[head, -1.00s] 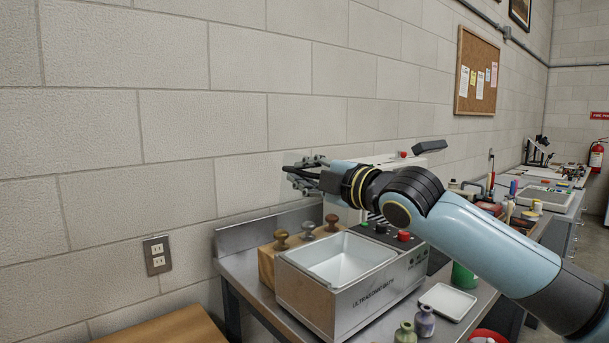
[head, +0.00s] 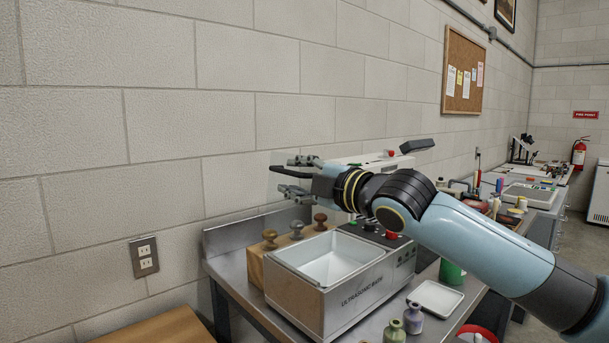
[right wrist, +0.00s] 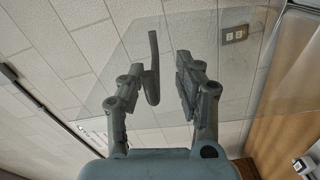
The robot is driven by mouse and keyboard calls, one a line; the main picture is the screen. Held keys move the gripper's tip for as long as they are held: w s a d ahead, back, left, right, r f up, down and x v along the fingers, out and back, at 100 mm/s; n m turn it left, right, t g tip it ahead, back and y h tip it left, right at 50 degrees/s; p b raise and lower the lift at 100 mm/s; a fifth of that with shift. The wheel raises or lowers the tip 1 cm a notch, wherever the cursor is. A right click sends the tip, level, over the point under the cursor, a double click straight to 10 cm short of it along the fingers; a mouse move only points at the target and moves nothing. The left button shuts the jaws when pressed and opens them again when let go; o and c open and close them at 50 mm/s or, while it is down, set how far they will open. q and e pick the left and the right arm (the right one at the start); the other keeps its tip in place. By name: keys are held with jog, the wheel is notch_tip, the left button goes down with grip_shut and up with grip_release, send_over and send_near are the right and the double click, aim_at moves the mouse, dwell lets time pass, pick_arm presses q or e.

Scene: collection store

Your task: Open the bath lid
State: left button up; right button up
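The ultrasonic bath (head: 345,290) stands on the metal bench, with its white basin (head: 328,262) showing from above. The lid is a clear pane (right wrist: 225,90) in the right wrist view; its outline is very faint in the head view and its exact angle is hard to tell. Its dark bar handle (right wrist: 152,50) lies between my right fingers, nearer the left one, with a gap to the other. In the head view the handle (head: 281,171) sticks out past the fingertips. My right gripper (head: 297,176) is open around the handle, above the bath's back side. My left gripper is out of view.
Several knobbed stamps on a wooden block (head: 253,268) stand behind the bath. Small bottles (head: 413,318) and a white tray (head: 436,297) stand at its right. The block wall (head: 160,120) is close behind, with a socket (head: 144,257).

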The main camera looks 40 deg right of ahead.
jog(key=s, duration=0.5)
jog(key=shift+s+r, duration=0.3)
jog(key=shift+r, duration=0.1)
jog(key=shift+s+r, duration=0.15)
jog(key=shift+s, duration=0.4)
